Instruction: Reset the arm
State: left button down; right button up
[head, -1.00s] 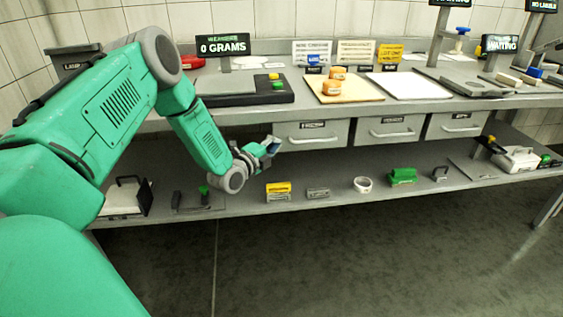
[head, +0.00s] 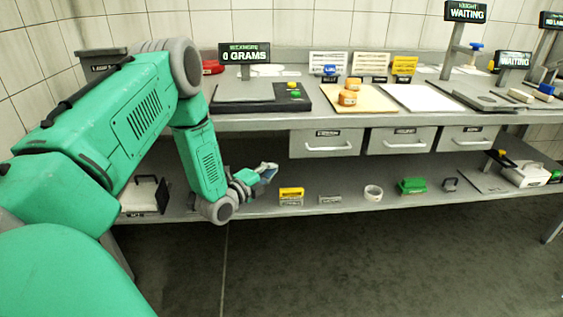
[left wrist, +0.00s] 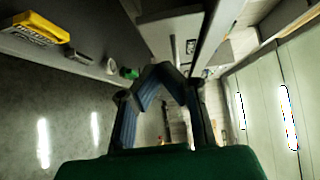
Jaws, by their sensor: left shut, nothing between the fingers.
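My left arm comes in from the left in the head view and bends down in front of the bench. My left gripper (head: 268,172) is shut and empty, in front of the gap between the worktop and the lower shelf. It also shows in the left wrist view (left wrist: 160,70), its blue-grey fingers meeting at the tips. It touches no object that I can make out. My right gripper is in neither view.
The worktop (head: 237,121) holds a scale (head: 240,97), a wooden board (head: 373,104) with orange cheese wheels (head: 348,97), and a white board (head: 418,98). The lower shelf (head: 345,209) bears a yellow box (head: 291,193), a white roll (head: 373,193) and a green item (head: 412,186). Floor in front is clear.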

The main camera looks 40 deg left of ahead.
pick_arm(q)
jog(key=s+d+f+n+g+h, duration=0.1)
jog(key=s+d+f+n+g, duration=0.5)
jog(key=d, duration=0.4)
jog(key=s+d+f+n+g+h, duration=0.1)
jog(key=s+d+f+n+g, duration=0.25)
jog(key=s+d+f, duration=0.55)
jog(key=s+d+n+g, duration=0.3)
jog(key=s+g, duration=0.1)
jog(key=s, duration=0.5)
jog(key=s+d+f+n+g, duration=0.1)
jog(key=s+d+n+g, duration=0.2)
jog(key=s, duration=0.6)
jog(key=shift+s+d+f+n+g, duration=0.35)
jog(key=shift+d+n, duration=0.1)
jog(key=shift+d, duration=0.2)
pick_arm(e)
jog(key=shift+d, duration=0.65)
